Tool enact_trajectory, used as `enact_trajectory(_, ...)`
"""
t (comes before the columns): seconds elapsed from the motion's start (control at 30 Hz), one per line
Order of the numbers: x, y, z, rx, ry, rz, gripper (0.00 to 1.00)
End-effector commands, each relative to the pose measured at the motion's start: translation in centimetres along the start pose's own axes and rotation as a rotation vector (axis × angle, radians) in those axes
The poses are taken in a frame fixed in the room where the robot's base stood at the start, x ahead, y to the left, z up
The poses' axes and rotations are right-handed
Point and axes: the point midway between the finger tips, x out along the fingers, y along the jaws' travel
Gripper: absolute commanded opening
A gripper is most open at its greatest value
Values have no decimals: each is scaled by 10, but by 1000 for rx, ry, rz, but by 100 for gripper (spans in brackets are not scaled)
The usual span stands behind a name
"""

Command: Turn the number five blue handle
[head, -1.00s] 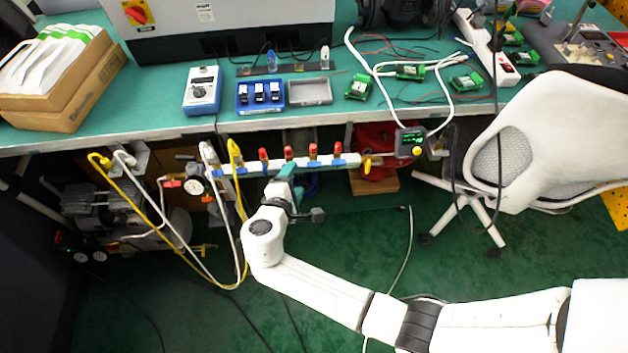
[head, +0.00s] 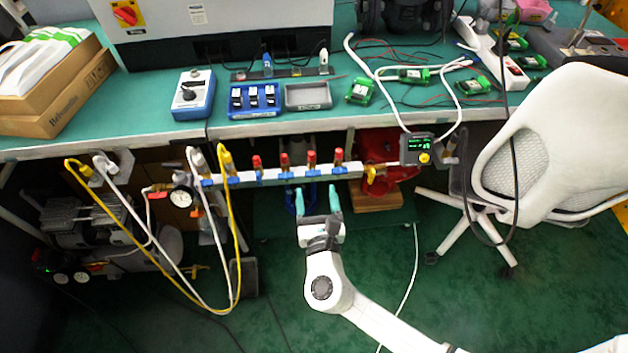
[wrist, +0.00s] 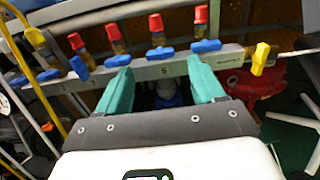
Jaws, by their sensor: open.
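A white manifold bar (head: 359,171) carries a row of blue handles under red and yellow fittings. The number five blue handle (head: 311,173) is second from the right and lies roughly along the bar. In the wrist view the number five handle (wrist: 160,52) has a small 5 printed below it. My gripper (head: 316,196) is open and empty, just in front of the bar below handle five. In the wrist view its green fingers (wrist: 160,72) are spread to the left and right of handle five, and no contact with it is visible.
The sixth blue handle (head: 337,170) is close on the right, the fourth (head: 285,176) on the left. A yellow handle (head: 372,173) sits at the bar's right end. Yellow and white hoses hang at left. The bench (head: 130,135) overhangs above; a white chair (head: 545,150) stands right.

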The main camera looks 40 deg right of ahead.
Motion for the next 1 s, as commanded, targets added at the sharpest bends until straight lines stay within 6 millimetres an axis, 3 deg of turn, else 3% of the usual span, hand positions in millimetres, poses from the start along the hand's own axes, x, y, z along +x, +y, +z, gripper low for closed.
enact_trajectory(0.1,21,0,0,2,-1,-3,68)
enact_trajectory(0.3,44,0,0,1,0,-1,68)
enact_trajectory(0.7,50,0,-1,1,2,0,68)
enact_trajectory(1.0,50,0,-1,2,1,-1,39)
